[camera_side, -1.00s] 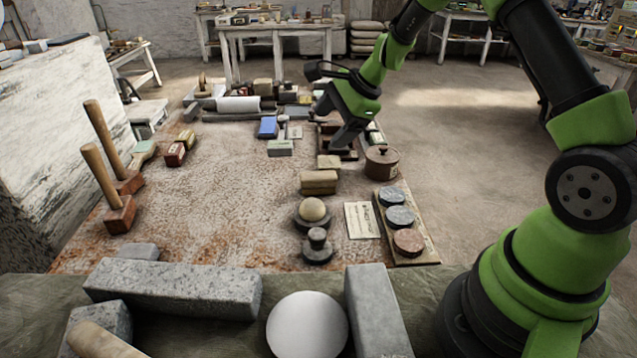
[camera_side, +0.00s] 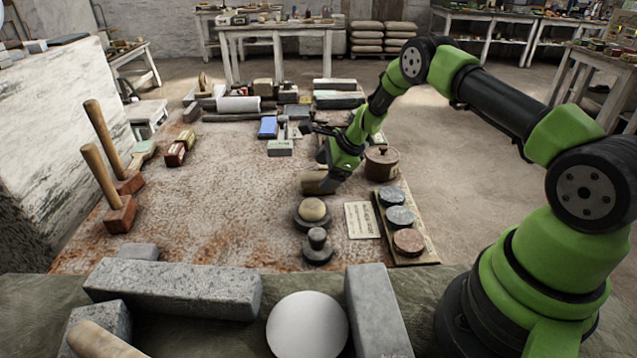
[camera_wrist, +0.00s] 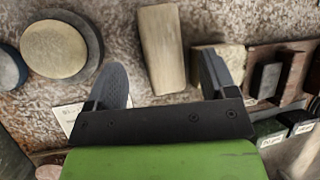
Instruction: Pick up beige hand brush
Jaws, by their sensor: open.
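In the wrist view my gripper (camera_wrist: 160,72) is open, and the brush (camera_wrist: 163,45) shows upright in the picture between the two fingers. Clear gaps show on both sides of it, and no finger appears to touch it. The height of the fingertips above the table is hard to tell.
A paper card (camera_side: 361,220), a board with round stones (camera_side: 408,242) and a lidded brown pot (camera_side: 382,161) are right. Open table lies left.

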